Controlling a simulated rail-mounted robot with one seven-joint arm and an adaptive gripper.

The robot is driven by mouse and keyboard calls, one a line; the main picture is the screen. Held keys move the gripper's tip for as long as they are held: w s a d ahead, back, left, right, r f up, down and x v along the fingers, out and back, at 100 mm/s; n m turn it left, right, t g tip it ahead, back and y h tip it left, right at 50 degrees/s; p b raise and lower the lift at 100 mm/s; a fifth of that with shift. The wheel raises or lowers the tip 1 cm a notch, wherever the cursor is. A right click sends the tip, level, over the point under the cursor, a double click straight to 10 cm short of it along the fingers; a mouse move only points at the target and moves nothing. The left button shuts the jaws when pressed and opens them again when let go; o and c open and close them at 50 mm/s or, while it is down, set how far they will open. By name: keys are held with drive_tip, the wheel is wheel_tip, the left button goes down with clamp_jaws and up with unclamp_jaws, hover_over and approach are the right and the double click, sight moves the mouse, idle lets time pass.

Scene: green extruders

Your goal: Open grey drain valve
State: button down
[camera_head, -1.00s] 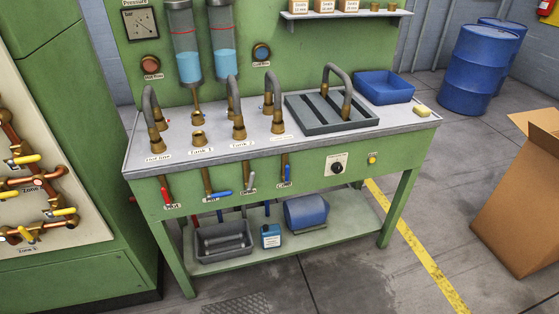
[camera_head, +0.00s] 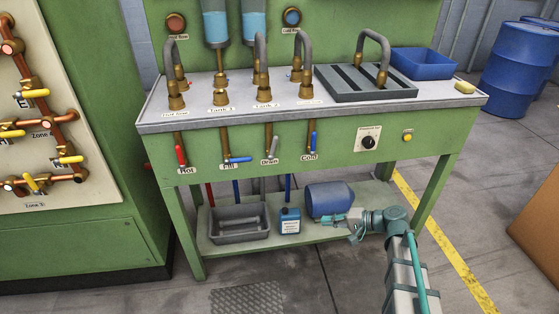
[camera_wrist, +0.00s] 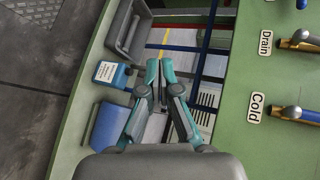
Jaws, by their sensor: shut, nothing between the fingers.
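The grey drain valve handle (camera_head: 272,148) sits on the green bench front above the "Drain" label (camera_head: 270,161), between the blue fill and cold handles. It points mostly downward, slightly tilted. In the wrist view the drain valve (camera_wrist: 302,40) is at the upper right edge, partly cut off. My gripper (camera_head: 328,221) is at the lower shelf's height, below and right of the drain valve and apart from it. In the wrist view its teal fingertips (camera_wrist: 160,70) are together with nothing between them.
The blue cold handle (camera_head: 312,138) hangs right of the drain valve; the blue fill handle (camera_head: 238,160) lies sideways left of it. The red hot handle (camera_head: 181,155) is farther left. The shelf holds a grey bin (camera_head: 240,236), a blue bottle (camera_head: 290,221) and a blue drum (camera_head: 328,200).

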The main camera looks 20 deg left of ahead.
drive_tip(key=w+a+r+y, duration=0.2)
drive_tip(key=r, duration=0.3)
drive_tip(key=w+a+r+y, duration=0.2)
drive_tip(key=r, duration=0.4)
drive_tip(key=y, duration=0.3)
approach(273, 147)
drive_tip(key=shift+t, duration=0.3)
drive_tip(key=a, duration=0.4)
drive_tip(key=w+a+r+b, duration=0.1)
drive_tip(key=a, duration=0.1)
drive_tip(key=shift+a+r, duration=0.1)
drive_tip(key=shift+a, duration=0.1)
